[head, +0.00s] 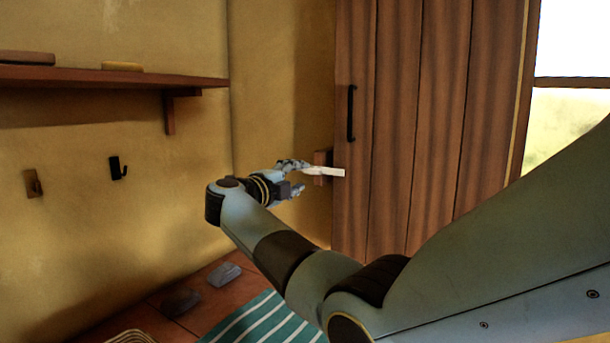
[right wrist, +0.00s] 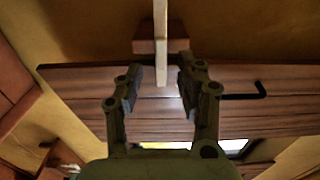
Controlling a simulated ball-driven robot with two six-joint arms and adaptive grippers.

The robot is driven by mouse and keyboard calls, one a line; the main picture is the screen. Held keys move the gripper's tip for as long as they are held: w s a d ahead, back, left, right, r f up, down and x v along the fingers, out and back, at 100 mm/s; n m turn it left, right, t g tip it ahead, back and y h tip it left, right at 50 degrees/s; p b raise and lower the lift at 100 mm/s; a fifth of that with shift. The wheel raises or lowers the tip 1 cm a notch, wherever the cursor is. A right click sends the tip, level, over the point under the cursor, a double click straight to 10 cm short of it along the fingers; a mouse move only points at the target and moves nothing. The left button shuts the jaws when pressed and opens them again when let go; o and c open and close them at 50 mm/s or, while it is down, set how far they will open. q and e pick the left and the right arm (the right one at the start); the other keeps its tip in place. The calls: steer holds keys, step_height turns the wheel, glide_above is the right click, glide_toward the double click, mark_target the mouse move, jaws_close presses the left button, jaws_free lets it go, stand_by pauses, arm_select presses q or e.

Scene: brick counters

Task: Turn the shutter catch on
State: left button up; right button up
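The shutter catch is a pale lever (head: 330,172) on a small wooden block (head: 321,158) at the left edge of the brown plank shutter (head: 400,130). In the head view the lever lies nearly level, its end across the shutter's edge. My right gripper (head: 297,178) is at the lever, partly overlapping it in this view. In the right wrist view, the lever (right wrist: 161,45) comes down from the top and ends between the open fingers (right wrist: 158,82), with a gap on each side. The wooden block (right wrist: 147,46) is behind it. My left gripper is not in view.
A black handle (head: 351,113) stands on the shutter, above and right of the catch. A shelf (head: 110,80) and two hooks (head: 118,167) are on the left wall. A striped cloth (head: 262,322) and two grey objects (head: 224,275) lie on the counter below.

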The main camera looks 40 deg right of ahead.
steer(key=v, duration=0.7)
stand_by(0.3)
